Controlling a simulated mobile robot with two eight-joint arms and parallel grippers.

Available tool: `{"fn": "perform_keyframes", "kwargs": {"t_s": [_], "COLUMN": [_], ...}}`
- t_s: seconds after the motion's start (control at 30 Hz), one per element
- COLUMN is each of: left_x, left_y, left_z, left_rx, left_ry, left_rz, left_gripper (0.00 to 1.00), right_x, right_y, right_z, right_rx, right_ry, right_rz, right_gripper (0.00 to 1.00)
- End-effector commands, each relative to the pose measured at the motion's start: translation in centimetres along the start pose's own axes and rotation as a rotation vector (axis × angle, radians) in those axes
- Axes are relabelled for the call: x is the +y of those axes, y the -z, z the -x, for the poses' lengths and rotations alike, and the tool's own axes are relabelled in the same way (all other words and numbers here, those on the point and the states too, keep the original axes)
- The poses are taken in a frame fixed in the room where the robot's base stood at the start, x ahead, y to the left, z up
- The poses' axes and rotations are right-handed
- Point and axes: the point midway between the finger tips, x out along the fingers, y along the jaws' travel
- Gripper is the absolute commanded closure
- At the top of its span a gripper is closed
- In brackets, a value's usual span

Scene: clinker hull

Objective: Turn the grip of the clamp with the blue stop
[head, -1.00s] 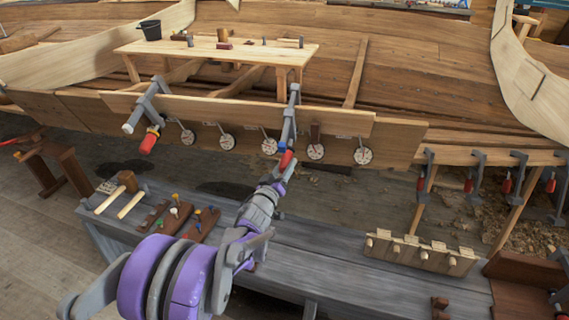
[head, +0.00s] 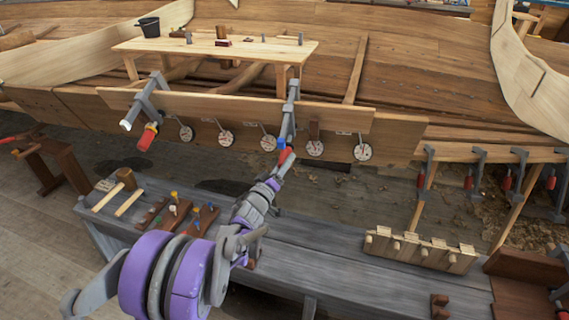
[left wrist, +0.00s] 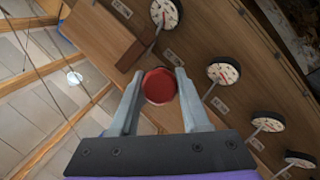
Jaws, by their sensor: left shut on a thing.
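The clamp with the blue stop (head: 282,142) hangs on the plank at the hull, its grey bar (head: 291,105) running down the plank face. Its red grip (head: 283,153) is at the lower end, partly hidden by my left gripper (head: 286,160). In the left wrist view the round red end of the grip (left wrist: 159,86) sits between the two grey fingers. My left gripper is shut on this grip, reaching it from below. My right gripper is not in view.
Several round dials (head: 315,148) hang along the plank's lower edge, close to the clamp. Below is a grey bench (head: 330,262) with a mallet (head: 127,179), small coloured-handled tools and a pegged wooden block (head: 420,251). More clamps hang at right.

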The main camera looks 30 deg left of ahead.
Motion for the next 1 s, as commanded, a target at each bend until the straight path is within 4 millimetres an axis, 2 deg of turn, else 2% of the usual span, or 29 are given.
{"fn": "perform_keyframes", "kwargs": {"t_s": [0.07, 0.1, 0.23, 0.5, 0.63, 1.0], "left_x": [0.1, 0.1, 0.0, 0.0, 0.0, 0.0], "left_y": [0.2, 0.2, 0.1, 0.1, 0.1, 0.1], "left_z": [-0.1, -0.1, -0.1, 0.0, 0.8, 7.9], "left_rx": [0.002, 0.002, 0.002, 0.001, 0.001, 0.002], "left_ry": [-0.001, -0.001, -0.001, 0.0, 0.0, 0.001], "left_rz": [0.002, 0.002, 0.001, 0.0, 0.0, -0.002], "left_gripper": [1.0, 0.46, 0.23, 0.23, 0.23, 0.23], "right_x": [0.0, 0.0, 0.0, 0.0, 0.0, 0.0], "right_y": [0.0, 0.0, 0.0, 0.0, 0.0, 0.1], "right_z": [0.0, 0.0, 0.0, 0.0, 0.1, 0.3], "right_rx": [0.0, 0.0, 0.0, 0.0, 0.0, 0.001], "right_ry": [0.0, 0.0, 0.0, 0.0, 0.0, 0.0], "right_rz": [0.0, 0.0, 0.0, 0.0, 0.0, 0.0], "right_gripper": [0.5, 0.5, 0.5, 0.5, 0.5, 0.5]}}
